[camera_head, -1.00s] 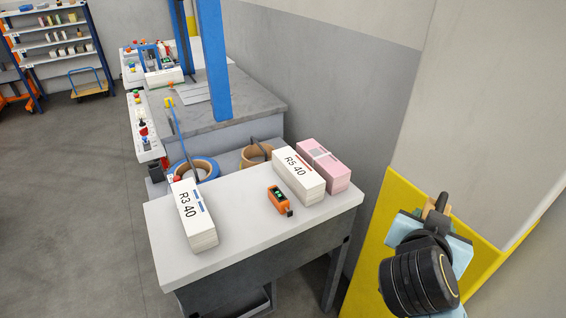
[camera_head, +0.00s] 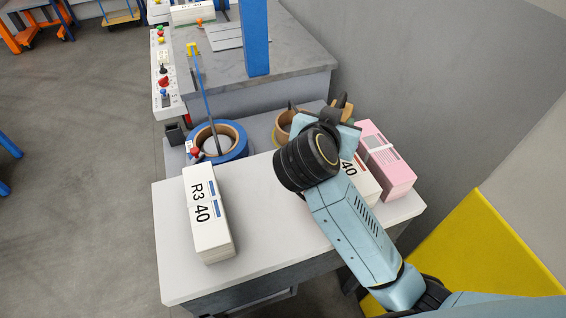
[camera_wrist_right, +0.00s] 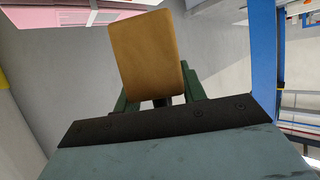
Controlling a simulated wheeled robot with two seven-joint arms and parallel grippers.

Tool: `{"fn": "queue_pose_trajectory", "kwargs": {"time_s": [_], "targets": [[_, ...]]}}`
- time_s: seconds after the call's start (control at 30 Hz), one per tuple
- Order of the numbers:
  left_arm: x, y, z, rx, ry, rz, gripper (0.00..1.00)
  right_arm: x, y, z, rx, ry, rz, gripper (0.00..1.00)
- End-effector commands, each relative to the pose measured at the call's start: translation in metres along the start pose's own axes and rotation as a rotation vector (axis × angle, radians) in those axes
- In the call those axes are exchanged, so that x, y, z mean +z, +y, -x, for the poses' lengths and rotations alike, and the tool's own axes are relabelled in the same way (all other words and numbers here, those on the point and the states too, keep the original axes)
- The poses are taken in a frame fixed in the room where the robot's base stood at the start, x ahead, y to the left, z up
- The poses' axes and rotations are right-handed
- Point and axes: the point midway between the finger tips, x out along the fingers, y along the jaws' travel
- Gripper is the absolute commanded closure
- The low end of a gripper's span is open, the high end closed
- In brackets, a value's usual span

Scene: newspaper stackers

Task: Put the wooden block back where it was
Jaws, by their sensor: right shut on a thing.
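The wooden block (camera_wrist_right: 147,55) is a plain tan-brown block. In the right wrist view it sits between the green fingers of my right gripper (camera_wrist_right: 158,88), which is shut on it. In the head view my right gripper (camera_head: 338,106) is over the back part of the white table (camera_head: 270,225), by the R5 40 stack; the block is mostly hidden there behind the wrist. My left gripper is not in view.
The R3 40 stack (camera_head: 208,215) lies on the table's left. The R5 40 stack (camera_head: 362,184) is partly covered by my arm, with a pink stack (camera_head: 386,160) beside it. A blue tape roll (camera_head: 235,142) and a tan roll (camera_head: 284,122) are behind. The table's middle is clear.

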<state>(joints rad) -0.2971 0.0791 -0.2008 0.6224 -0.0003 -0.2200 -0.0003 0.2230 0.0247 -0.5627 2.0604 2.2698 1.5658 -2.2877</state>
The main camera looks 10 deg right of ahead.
Motion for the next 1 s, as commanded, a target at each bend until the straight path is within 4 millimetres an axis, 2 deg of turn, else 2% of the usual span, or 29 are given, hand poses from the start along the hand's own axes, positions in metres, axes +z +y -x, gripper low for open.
{"fn": "queue_pose_trajectory", "kwargs": {"time_s": [0.03, 0.2, 0.33, 0.6, 0.77, 1.0], "targets": [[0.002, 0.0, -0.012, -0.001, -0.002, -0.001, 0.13, 0.012, -0.017, -0.008, 0.007, -0.004, -0.007, 0.89], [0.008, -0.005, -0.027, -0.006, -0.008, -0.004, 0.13, 0.028, -0.061, -0.018, 0.019, -0.003, -0.006, 0.89], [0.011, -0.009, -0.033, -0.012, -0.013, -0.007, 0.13, 0.035, -0.081, -0.019, 0.018, -0.002, 0.002, 0.89], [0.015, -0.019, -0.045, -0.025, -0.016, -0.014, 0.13, 0.073, -0.084, -0.035, 0.02, 0.0, 0.008, 0.89], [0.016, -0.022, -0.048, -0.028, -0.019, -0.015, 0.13, 0.087, -0.084, -0.041, 0.019, 0.0, 0.006, 0.89], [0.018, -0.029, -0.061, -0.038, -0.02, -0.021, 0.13, 0.122, -0.084, -0.056, 0.019, 0.0, 0.008, 0.89]]}}
